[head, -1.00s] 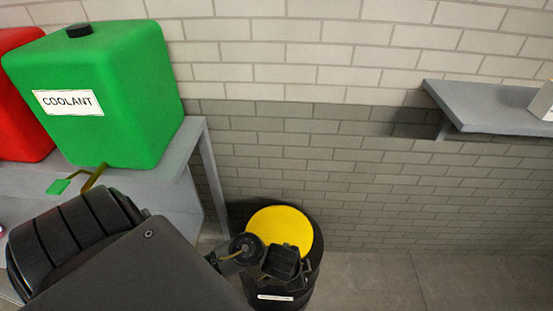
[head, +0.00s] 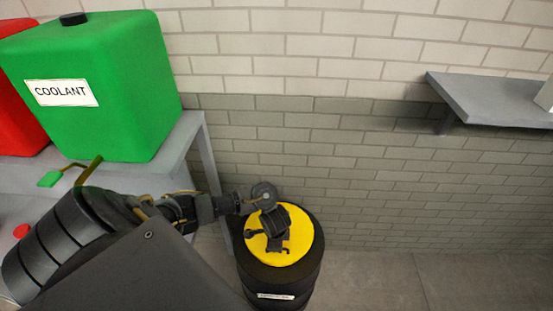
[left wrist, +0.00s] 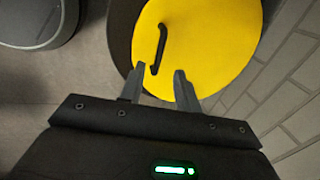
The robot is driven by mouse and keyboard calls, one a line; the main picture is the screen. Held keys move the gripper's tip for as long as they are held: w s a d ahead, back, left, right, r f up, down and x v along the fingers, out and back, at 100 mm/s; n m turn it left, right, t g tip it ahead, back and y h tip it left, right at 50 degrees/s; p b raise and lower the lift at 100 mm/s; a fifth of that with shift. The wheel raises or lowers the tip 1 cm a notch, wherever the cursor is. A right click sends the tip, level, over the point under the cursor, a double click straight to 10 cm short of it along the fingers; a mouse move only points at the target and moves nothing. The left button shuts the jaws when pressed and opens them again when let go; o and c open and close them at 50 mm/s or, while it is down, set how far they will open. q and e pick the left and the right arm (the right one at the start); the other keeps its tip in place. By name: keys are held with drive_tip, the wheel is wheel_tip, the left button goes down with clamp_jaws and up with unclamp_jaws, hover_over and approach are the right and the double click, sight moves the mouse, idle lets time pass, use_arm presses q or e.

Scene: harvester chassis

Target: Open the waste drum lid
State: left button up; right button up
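The waste drum (head: 282,285) is a black barrel on the floor against the brick wall, with a label on its front. Its yellow lid (head: 308,240) lies flat on top and covers the drum. A dark bar handle (left wrist: 158,48) stands on the lid in the left wrist view. My left gripper (head: 278,250) is over the lid in the head view. In the left wrist view its two fingers (left wrist: 160,74) are apart with nothing between them, short of the handle's near end. My right gripper is not in view.
A grey table (head: 195,130) left of the drum carries a green coolant tank (head: 100,100) and a red tank (head: 22,125). A grey wall shelf (head: 490,103) is at the right. The floor (head: 385,280) right of the drum is clear.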

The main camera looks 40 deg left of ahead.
use_arm(q)
drive_tip(key=f, duration=0.1)
drive_tip(key=f+b, duration=0.1)
drive_tip(key=f, duration=0.3)
drive_tip(key=shift+w+a+f+b, duration=0.1)
drive_tip(key=shift+w+a+b, duration=0.2)
drive_tip(key=shift+w+b, duration=0.1)
drive_tip(key=shift+f, duration=0.3)
drive_tip(key=shift+c, duration=0.2)
clamp_jaws()
